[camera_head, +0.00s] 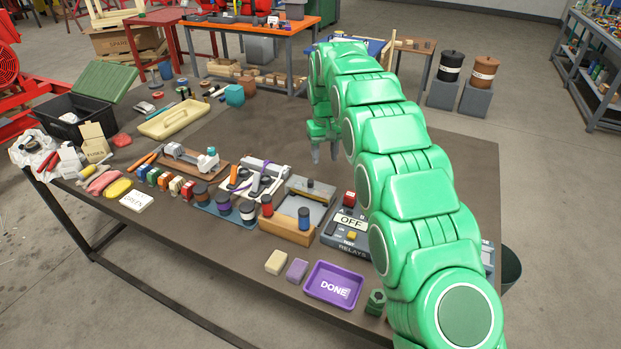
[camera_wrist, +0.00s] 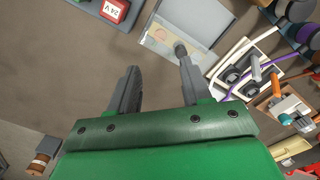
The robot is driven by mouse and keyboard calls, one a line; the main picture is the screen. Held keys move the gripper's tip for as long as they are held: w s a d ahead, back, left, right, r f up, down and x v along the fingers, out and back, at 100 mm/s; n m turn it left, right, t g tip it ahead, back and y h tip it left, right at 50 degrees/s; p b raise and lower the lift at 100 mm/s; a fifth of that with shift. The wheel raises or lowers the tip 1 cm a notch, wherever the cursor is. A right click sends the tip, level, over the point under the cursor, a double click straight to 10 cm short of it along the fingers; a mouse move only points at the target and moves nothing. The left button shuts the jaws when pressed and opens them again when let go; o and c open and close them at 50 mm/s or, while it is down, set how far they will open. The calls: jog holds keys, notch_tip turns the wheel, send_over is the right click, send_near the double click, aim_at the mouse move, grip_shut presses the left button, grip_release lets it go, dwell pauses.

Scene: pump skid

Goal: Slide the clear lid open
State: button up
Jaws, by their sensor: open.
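The clear lid (camera_wrist: 200,28) shows in the wrist view as a pale see-through pane on a shallow box, with a dark knob (camera_wrist: 181,49) near one end. In the head view the box (camera_head: 290,228) has a wooden front and a grey top, and the knob (camera_head: 310,183) stands at its far side. My gripper (camera_head: 323,152) is open and empty above the table, beyond the box. In the wrist view its fingers (camera_wrist: 157,68) point toward the box, and the right fingertip appears close to the knob. I cannot tell the exact gap; no contact shows.
A relay box (camera_head: 345,235) marked OFF stands right of the lidded box. Bare tabletop (camera_head: 270,125) lies behind. A purple DONE tray (camera_head: 333,286) is in front.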

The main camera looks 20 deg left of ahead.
send_over(311, 181)
notch_tip(311, 181, down, 3)
jog(key=shift+a+f+n, duration=0.1)
jog(key=shift+n, duration=0.2)
jog(key=shift+f, duration=3.7)
grip_shut()
